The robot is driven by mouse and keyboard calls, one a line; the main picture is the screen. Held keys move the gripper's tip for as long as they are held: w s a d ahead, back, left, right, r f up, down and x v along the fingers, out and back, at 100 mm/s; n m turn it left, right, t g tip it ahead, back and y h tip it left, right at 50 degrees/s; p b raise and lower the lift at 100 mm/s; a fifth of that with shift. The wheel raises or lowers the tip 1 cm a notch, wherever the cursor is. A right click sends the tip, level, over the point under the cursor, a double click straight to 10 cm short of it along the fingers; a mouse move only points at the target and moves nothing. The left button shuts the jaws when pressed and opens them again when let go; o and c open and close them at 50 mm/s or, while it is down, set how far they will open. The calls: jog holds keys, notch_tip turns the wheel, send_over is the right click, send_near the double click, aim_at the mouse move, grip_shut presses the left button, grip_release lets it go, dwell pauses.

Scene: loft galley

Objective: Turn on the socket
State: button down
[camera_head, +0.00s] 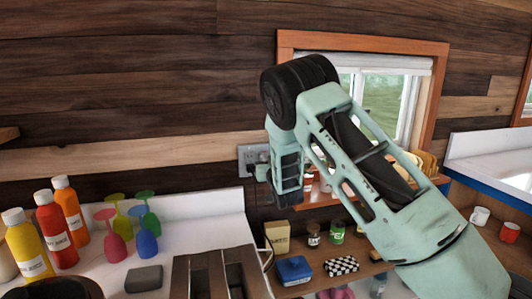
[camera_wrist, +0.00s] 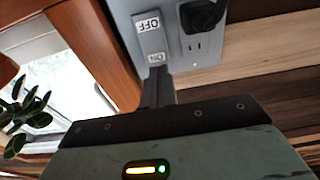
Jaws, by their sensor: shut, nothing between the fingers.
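The socket (camera_wrist: 190,48) is a grey wall plate with a rocker switch (camera_wrist: 150,38) labelled OFF and ON. A black plug (camera_wrist: 205,15) sits in its outlet beside the switch. In the head view the socket (camera_head: 246,155) is on the wood wall above the counter, partly hidden by my arm. My gripper (camera_wrist: 158,76) is shut and empty. Its fingertips are at the switch's ON end in the wrist view; I cannot tell whether they touch it. In the head view my gripper (camera_head: 263,173) is at the socket's lower right.
A white counter (camera_head: 190,225) holds bottles (camera_head: 55,235), coloured glasses (camera_head: 130,225), a grey block (camera_head: 143,279) and a toaster (camera_head: 215,275). Shelves with jars (camera_head: 337,232) and boxes (camera_head: 294,270) stand below the window (camera_head: 385,95). A plant (camera_wrist: 22,118) shows in the wrist view.

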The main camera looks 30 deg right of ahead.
jog(key=shift+w+d, duration=0.2)
jog(key=shift+w, duration=0.35)
jog(key=shift+w+r+b, duration=0.15)
jog(key=shift+w+b, duration=0.1)
jog(key=shift+b, duration=0.2)
